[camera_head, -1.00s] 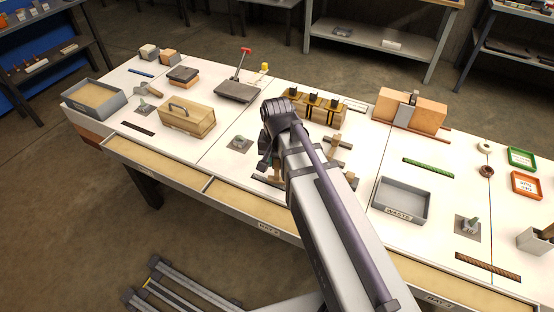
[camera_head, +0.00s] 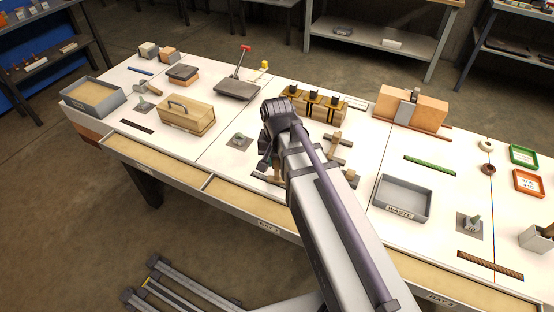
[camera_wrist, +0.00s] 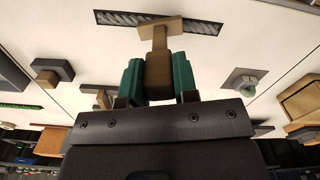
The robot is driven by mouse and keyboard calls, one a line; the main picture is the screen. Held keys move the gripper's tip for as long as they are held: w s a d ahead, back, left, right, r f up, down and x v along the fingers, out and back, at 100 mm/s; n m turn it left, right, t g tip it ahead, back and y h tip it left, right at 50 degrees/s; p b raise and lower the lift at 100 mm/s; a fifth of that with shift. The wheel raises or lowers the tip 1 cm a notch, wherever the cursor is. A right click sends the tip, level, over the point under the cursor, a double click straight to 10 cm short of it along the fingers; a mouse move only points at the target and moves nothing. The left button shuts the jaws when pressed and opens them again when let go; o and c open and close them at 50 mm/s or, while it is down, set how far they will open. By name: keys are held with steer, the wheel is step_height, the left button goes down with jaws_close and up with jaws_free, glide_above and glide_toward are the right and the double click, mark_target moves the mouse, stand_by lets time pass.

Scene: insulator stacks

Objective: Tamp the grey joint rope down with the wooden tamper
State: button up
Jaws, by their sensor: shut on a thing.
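The wooden tamper (camera_wrist: 158,37) is in my gripper (camera_wrist: 158,80), whose green fingers are shut on its handle from both sides. The tamper's flat block points away from the gripper, over the grey joint rope (camera_wrist: 200,25). The rope lies in a dark slot in the white bench top, and the block hides its middle. I cannot tell whether the block touches the rope. In the head view the tamper (camera_head: 277,174) shows partly beside my arm, and the rope is mostly hidden there.
A lidded wooden box with a handle (camera_head: 187,115) stands to the left, and a grey waste tray (camera_head: 403,210) to the right. A wooden block with black-and-yellow bands (camera_head: 313,106) stands behind. A small green piece on a grey plate (camera_head: 239,140) is close on the left.

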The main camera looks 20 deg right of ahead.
steer(key=shift+s+f+b, duration=0.1)
steer(key=shift+f+b, duration=0.4)
stand_by(1.2)
step_height(320, 180, up, 7)
steer(key=p, duration=0.7)
steer(key=shift+r, duration=0.15)
